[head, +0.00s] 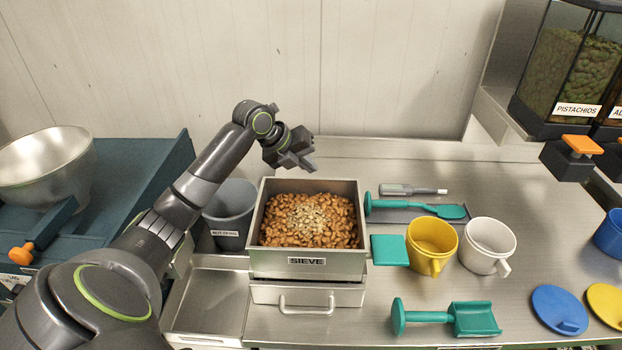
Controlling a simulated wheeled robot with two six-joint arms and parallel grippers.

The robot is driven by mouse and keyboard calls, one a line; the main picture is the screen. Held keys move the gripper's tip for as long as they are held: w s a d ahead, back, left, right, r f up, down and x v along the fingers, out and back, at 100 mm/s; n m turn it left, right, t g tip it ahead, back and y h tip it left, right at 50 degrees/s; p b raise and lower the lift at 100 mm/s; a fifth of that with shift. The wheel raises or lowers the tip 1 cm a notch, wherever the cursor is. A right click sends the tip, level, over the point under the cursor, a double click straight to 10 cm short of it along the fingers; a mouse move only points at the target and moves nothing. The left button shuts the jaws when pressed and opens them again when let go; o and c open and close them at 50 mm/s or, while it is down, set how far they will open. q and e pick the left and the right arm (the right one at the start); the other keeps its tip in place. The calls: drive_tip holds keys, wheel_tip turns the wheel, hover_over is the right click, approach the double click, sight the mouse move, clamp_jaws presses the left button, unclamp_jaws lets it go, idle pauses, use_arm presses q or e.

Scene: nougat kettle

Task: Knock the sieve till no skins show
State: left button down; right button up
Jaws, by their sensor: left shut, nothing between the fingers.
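The sieve (307,264) is a square metal box with a "SIEVE" label, at the middle of the head view. It is filled with brown nuts (290,231), and a patch of pale flakes, which look like skins (312,217), lies on top near the centre. A teal paddle-like tab (389,250) sticks out at its right side. My left gripper (308,165) is shut and empty, above and behind the sieve's back rim, apart from it. My right gripper is not in view.
A grey bin (229,198) stands left of the sieve. A drawer (307,296) is below it. A yellow mug (430,243), white mug (487,245), teal scoop (460,318) and teal spatula (415,206) lie to the right. A metal bowl (45,165) is far left.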

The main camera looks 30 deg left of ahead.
sight(315, 185)
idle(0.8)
use_arm(q)
drive_tip(key=shift+f, duration=0.4)
drive_tip(key=shift+s+d+f+b, duration=0.1)
drive_tip(key=shift+s+f+b, duration=0.1)
drive_tip(key=shift+f+b, duration=0.25)
idle(0.3)
drive_tip(key=shift+s+d+f+b, duration=0.15)
drive_tip(key=shift+s+f+b, duration=0.25)
drive_tip(key=shift+s+f, duration=0.15)
idle(0.7)
drive_tip(key=shift+w+r, duration=0.1)
drive_tip(key=shift+w+a+r+p, duration=0.2)
drive_tip(key=shift+w+r+p, duration=0.15)
drive_tip(key=shift+w+r, duration=0.15)
drive_tip(key=shift+r, duration=0.1)
